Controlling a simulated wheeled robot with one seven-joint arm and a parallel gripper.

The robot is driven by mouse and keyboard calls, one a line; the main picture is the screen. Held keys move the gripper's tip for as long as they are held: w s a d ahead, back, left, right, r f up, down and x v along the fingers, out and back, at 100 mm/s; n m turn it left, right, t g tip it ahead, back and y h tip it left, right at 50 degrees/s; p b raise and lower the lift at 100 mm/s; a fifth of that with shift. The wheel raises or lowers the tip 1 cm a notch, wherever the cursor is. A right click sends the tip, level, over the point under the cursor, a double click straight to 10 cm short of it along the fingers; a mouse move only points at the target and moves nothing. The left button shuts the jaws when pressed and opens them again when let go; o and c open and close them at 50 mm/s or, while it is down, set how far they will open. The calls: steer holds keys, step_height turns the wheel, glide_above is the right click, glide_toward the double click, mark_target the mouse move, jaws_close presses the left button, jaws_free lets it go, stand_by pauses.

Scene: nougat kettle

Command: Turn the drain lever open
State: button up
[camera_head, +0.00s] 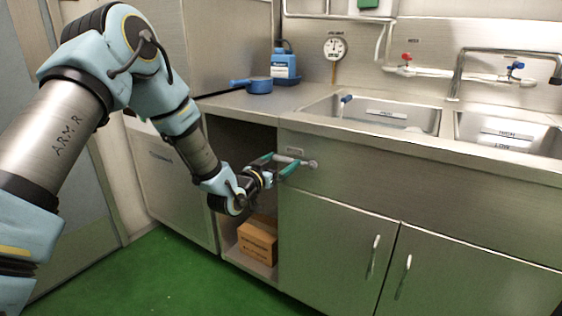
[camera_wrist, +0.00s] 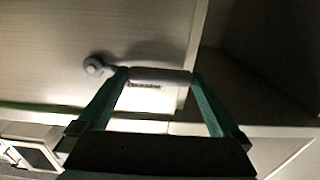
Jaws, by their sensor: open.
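The drain lever (camera_head: 312,164) is a grey handle on a round pivot, on the steel front panel below the left sink. It lies roughly level, its arm pointing left from the pivot. In the wrist view the pivot (camera_wrist: 95,66) is at the left and the lever's thick grip spans between my fingertips. My gripper (camera_head: 280,162) is open at the lever, with teal fingers at either end of the grip; in the wrist view, my gripper (camera_wrist: 158,78) shows both fingers. I cannot tell whether they touch the lever. A small label is partly visible behind it.
An open cabinet bay with a cardboard box (camera_head: 258,240) is below my gripper. Closed cabinet doors (camera_head: 335,240) are to the right. A blue pan (camera_head: 260,86) and a blue bottle (camera_head: 284,66) stand on the counter above. Two sinks (camera_head: 372,110) are at the right.

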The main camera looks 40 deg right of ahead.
jaws_close()
stand_by(0.9)
